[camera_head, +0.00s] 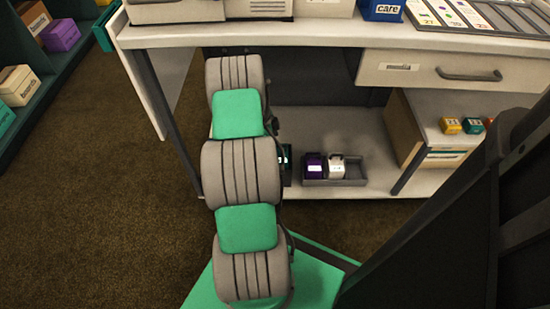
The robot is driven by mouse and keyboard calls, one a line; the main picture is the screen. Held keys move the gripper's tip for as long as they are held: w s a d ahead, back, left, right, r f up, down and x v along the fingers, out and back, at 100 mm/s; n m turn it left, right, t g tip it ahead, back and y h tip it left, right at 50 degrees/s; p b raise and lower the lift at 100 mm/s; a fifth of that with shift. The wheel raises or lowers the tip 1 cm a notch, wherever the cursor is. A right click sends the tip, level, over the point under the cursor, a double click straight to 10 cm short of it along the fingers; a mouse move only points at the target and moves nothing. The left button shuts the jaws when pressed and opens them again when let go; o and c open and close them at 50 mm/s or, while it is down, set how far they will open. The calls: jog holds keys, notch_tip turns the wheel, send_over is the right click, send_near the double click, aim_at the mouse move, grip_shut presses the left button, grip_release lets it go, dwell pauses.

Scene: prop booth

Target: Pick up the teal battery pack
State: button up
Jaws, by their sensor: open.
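A dark teal block with a white label (285,160), which may be the teal battery pack, shows as a narrow strip on the low shelf under the counter. My own arm hides its left part, so I cannot tell its full shape. It is just left of a grey tray (355,181). In the tray stand a purple pack (314,166) and a white pack (337,167), side by side; the tray's right part looks empty. My arm rises across the middle of the view in front of the shelf. I cannot make out my gripper.
The counter (330,37) overhangs the shelf (350,125). A drawer (440,72) sits at the upper right, above a cabinet (432,150) with small yellow, teal and orange cubes on top. A side shelf with boxes (18,85) is at the left. Brown carpet (110,200) is clear between.

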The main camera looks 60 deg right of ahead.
aim_at(279, 153)
jog(key=b+x, duration=0.2)
jog(key=x, duration=0.4)
jog(key=shift+s+d+b, duration=0.1)
jog(key=shift+d+b, duration=0.1)
jog(key=shift+b, duration=0.2)
jog(key=shift+r, duration=0.1)
jog(key=shift+c, duration=0.8)
jog(key=c, duration=1.6)
jog(key=shift+r, duration=0.1)
jog(key=shift+c, duration=0.2)
